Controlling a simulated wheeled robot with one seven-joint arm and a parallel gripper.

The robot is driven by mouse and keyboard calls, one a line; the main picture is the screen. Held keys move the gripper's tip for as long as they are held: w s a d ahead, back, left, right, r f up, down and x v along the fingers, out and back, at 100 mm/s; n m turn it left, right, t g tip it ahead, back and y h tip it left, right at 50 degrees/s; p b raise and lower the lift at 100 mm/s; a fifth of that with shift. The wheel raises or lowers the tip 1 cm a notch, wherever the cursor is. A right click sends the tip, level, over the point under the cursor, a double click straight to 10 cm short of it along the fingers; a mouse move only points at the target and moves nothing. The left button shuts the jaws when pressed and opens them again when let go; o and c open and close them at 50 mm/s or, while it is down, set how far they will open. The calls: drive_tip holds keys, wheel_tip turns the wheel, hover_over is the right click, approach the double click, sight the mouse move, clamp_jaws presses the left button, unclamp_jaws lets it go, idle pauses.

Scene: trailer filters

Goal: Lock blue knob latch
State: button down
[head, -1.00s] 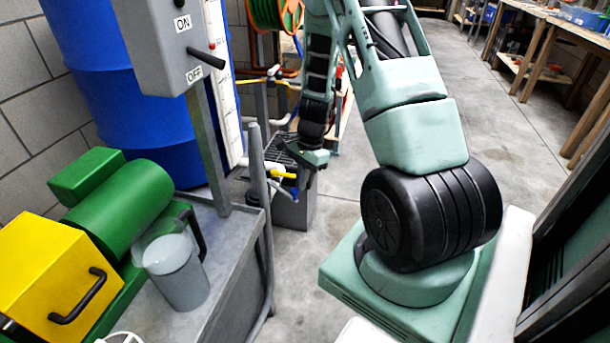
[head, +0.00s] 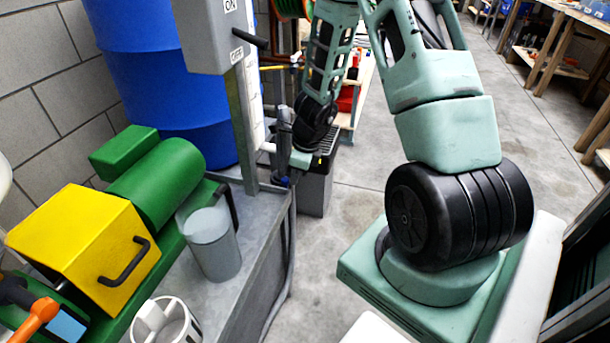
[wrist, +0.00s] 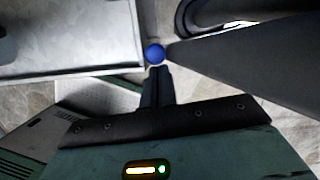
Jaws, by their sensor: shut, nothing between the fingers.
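The blue knob (wrist: 154,53) is a small round ball in the wrist view, beside the tip of a wide dark grey bar (wrist: 235,50). My gripper (wrist: 157,72) is shut and empty, with its fingertips just below the knob in the picture. I cannot tell whether they touch it. In the head view my gripper (head: 290,178) is beside the edge of the grey metal bench, and a small blue spot (head: 281,181) shows by it. The latch's position is not clear.
The grey bench (head: 255,235) carries a green and yellow machine (head: 85,245) and a grey cup (head: 211,245). A grey ON/OFF switch box (head: 212,30) stands on a post near my arm. A blue barrel (head: 165,75) is behind.

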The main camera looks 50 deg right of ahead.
drive_tip(key=shift+w+a+m, duration=0.3)
drive_tip(key=shift+w+a, duration=0.4)
drive_tip(key=shift+w, duration=0.1)
